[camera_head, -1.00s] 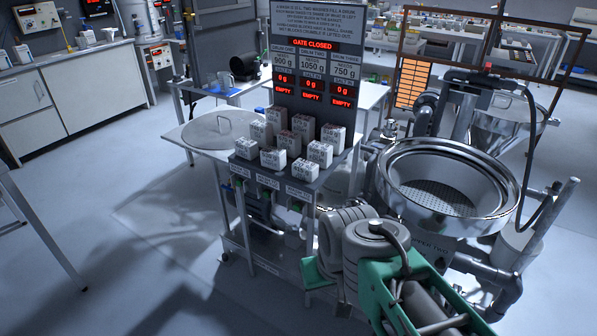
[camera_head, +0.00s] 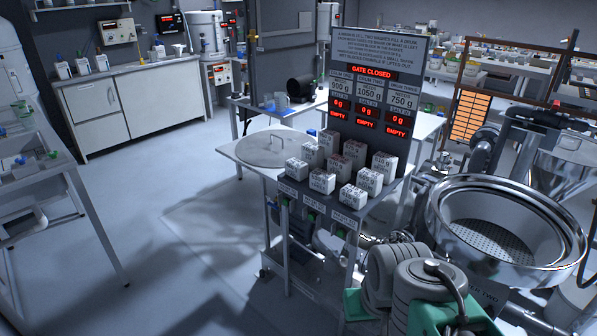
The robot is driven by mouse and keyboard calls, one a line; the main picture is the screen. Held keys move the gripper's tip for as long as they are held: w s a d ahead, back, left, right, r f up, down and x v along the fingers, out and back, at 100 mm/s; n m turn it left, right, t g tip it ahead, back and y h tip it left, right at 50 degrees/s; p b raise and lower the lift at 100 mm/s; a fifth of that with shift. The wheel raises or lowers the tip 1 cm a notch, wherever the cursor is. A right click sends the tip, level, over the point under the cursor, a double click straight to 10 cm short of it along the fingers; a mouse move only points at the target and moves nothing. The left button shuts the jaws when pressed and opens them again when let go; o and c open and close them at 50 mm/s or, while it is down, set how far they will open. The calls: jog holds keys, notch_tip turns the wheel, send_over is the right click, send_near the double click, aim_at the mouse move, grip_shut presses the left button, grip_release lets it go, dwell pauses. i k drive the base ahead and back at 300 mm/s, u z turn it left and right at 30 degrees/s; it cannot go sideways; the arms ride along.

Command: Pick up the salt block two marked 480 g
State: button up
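Several white salt blocks stand in rows on a grey stepped rack (camera_head: 376,207) below a display panel. Front ones include a left block (camera_head: 297,170), a middle block (camera_head: 322,181) and a right block (camera_head: 353,197). Behind them stand others, such as a block at the right end (camera_head: 384,166). All have printed marks, too small to read, so I cannot tell which is salt block two marked 480 g. Grey and green parts of my arm show at the bottom right, in front of the rack's right side. My gripper's fingers are not visible.
The panel (camera_head: 372,72) reads "GATE CLOSED", with 0 g and EMPTY under three drums. A large steel bowl (camera_head: 445,205) stands to the right. A round lid (camera_head: 270,148) lies on a table left of the rack. The floor (camera_head: 175,245) front left is open.

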aim_at(296, 169)
jog(key=u, duration=0.2)
jog(key=k, duration=0.35)
jog(key=z, duration=0.4)
jog(key=i, duration=1.05)
jog(key=u, duration=1.15)
jog(key=i, duration=0.65)
jog(key=u, duration=0.85)
jog(key=i, duration=0.55)
